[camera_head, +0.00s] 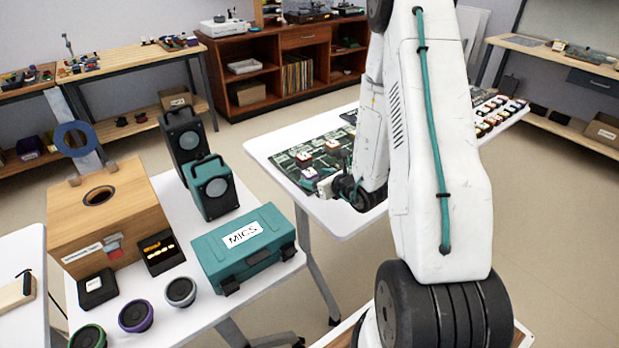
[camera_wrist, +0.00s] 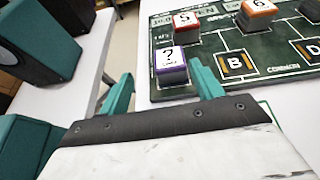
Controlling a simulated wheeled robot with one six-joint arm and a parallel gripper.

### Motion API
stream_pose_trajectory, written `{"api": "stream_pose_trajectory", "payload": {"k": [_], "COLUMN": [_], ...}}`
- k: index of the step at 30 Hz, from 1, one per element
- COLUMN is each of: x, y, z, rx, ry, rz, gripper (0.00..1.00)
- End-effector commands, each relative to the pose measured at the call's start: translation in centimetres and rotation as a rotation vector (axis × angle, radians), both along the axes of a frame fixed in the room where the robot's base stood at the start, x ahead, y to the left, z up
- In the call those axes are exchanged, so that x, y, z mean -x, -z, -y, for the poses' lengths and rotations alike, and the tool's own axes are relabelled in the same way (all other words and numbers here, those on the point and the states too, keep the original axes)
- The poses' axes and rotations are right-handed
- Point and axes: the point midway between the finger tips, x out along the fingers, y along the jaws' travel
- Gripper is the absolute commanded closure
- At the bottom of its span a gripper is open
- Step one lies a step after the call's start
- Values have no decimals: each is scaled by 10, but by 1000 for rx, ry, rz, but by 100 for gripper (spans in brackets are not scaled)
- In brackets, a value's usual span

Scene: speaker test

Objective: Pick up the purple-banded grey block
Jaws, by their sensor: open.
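The purple-banded block (camera_wrist: 171,75) has a white top marked with a question mark. It sits at the near left corner of a dark green board (camera_wrist: 222,40) in the wrist view, and small in the head view (camera_head: 309,173). My gripper (camera_wrist: 159,72) is open, with two teal fingers. In the wrist view the block appears in the gap between the fingertips, closer to the right finger. Nothing is held. In the head view my gripper (camera_head: 328,187) is beside the board's near edge, partly hidden by my arm.
A red-banded block (camera_wrist: 186,23) and an orange-banded block (camera_wrist: 258,14) stand behind, with flat letter tiles B (camera_wrist: 236,64) and D nearby. White tabletop lies left of the board.

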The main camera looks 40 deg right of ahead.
Motion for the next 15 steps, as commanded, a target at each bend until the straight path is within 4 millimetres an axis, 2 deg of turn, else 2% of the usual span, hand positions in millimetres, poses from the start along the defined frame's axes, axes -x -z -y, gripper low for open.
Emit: {"api": "stream_pose_trajectory", "payload": {"k": [8,15], "x": [-23,-54], "y": [16,29], "z": [5,10], "rx": [-5,-5], "ry": [23,19], "rz": [-8,-7], "gripper": [35,35]}}
